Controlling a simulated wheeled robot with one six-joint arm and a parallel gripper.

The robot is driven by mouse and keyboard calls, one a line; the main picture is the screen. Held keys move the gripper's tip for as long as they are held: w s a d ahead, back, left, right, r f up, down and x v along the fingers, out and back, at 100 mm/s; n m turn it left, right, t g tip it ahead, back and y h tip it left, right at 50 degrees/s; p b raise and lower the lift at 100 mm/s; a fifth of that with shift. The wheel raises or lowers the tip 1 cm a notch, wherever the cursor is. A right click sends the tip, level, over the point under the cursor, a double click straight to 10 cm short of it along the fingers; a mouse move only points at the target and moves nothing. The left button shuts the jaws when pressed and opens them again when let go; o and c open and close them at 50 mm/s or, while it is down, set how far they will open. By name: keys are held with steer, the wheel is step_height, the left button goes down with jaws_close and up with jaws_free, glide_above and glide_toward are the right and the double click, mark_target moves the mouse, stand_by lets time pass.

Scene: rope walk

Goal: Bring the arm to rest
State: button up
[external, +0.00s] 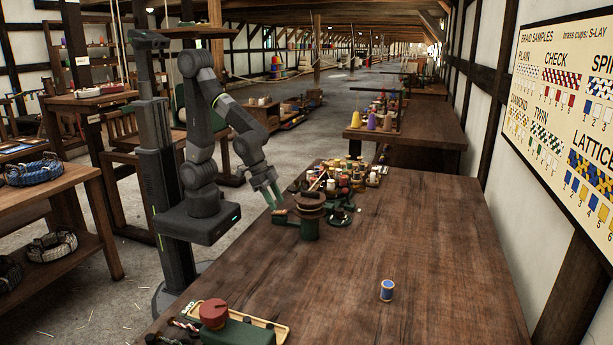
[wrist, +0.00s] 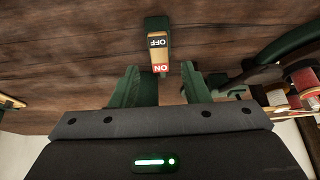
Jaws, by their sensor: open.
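My gripper (external: 272,193) is at the end of my arm (external: 237,125), which reaches down to the left edge of the wooden table in the external view. Its green fingers are apart with nothing held between them. In the wrist view my gripper (wrist: 158,88) points at a small switch lever (wrist: 158,55) marked ON and OFF, which lies beyond the fingertips. In the external view the fingertips are just left of a green braiding device (external: 309,226) with a brown round top. I cannot tell whether they touch it.
A blue spool (external: 387,290) stands alone on the wooden table (external: 430,240). Several spools and bobbins (external: 345,178) crowd the far left corner. A green box with a red knob (external: 213,313) and a yellow tray are at the near edge. The table's right half is clear.

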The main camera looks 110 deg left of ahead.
mark_target(283, 211)
steer(key=x, duration=0.3)
steer(key=shift+s, duration=0.1)
steer(key=shift+w+r+g+p, duration=0.25)
steer(key=shift+g+p, duration=0.15)
steer(key=shift+p, duration=0.5)
steer(key=g+p, duration=0.2)
steer(key=p, duration=0.2)
steer(key=w+g+p, duration=0.1)
steer(key=g+p, duration=0.1)
steer(key=p, duration=0.2)
steer(key=shift+w+f, duration=0.1)
steer(key=shift+f, duration=0.05)
steer(key=shift+g+p, duration=0.3)
steer(key=shift+p, duration=0.1)
step_height(283, 211, up, 13)
steer(key=shift+b, duration=0.3)
stand_by(0.6)
